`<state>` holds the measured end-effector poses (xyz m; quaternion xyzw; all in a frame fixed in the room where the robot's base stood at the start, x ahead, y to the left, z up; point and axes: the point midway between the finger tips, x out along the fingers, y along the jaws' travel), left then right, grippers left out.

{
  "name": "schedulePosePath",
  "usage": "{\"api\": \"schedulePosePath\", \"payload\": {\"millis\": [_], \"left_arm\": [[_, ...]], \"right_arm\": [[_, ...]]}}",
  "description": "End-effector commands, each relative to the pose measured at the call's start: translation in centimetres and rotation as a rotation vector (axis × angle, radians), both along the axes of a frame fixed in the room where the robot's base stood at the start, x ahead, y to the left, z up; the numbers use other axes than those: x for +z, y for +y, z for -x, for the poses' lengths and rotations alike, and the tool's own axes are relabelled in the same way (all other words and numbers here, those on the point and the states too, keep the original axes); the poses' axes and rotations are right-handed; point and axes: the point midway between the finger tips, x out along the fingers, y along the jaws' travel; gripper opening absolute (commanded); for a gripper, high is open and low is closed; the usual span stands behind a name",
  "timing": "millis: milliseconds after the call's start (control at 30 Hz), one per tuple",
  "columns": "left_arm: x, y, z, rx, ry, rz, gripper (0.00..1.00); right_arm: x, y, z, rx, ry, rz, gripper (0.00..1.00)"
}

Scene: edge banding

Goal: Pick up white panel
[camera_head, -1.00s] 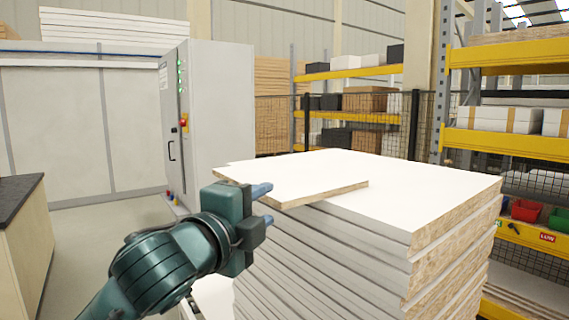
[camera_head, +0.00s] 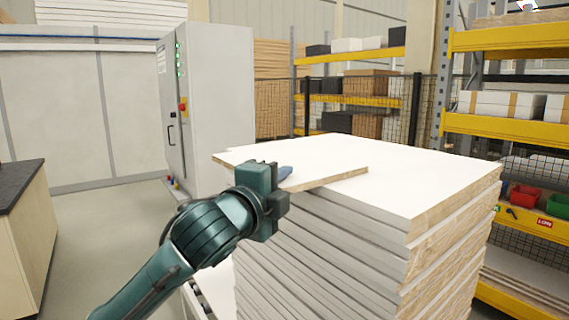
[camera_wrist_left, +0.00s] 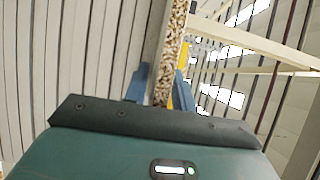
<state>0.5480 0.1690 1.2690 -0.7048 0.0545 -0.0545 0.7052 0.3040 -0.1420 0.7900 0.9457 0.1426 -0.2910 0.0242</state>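The white panel (camera_head: 325,178) is a thin board with a raw chipboard edge. It lies on top of a stack of thicker white boards (camera_head: 420,185), with its near left part sticking out past the stack. My left gripper (camera_head: 285,174) is at this overhanging edge; one blue finger shows above the panel, and the other is hidden. In the left wrist view, the two fingers (camera_wrist_left: 160,88) stand on either side of the panel's chipboard edge (camera_wrist_left: 168,60), with what looks like a small gap, so it seems open. My right gripper is not in view.
A grey cabinet (camera_head: 208,110) with green lights stands behind on the left. A dark-topped bench (camera_head: 22,235) is at the left edge. Yellow-beamed shelving (camera_head: 510,130) with boxes and bins stands at the right. The floor between bench and cabinet is clear.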

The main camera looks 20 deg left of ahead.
Motion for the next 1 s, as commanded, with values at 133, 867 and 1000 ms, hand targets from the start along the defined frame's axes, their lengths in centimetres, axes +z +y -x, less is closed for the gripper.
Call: {"api": "schedulePosePath", "payload": {"millis": [133, 867, 1000], "left_arm": [[0.02, 0.02, 0.02, 0.000, 0.000, 0.000, 0.14], [0.35, 0.06, 0.07, 0.001, -0.009, -0.001, 0.00], [0.90, 0.07, 0.06, 0.001, -0.010, 0.000, 0.00]], "right_arm": [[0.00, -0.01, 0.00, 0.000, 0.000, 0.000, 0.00], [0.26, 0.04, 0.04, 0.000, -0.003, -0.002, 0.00], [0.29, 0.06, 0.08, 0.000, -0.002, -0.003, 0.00]]}}
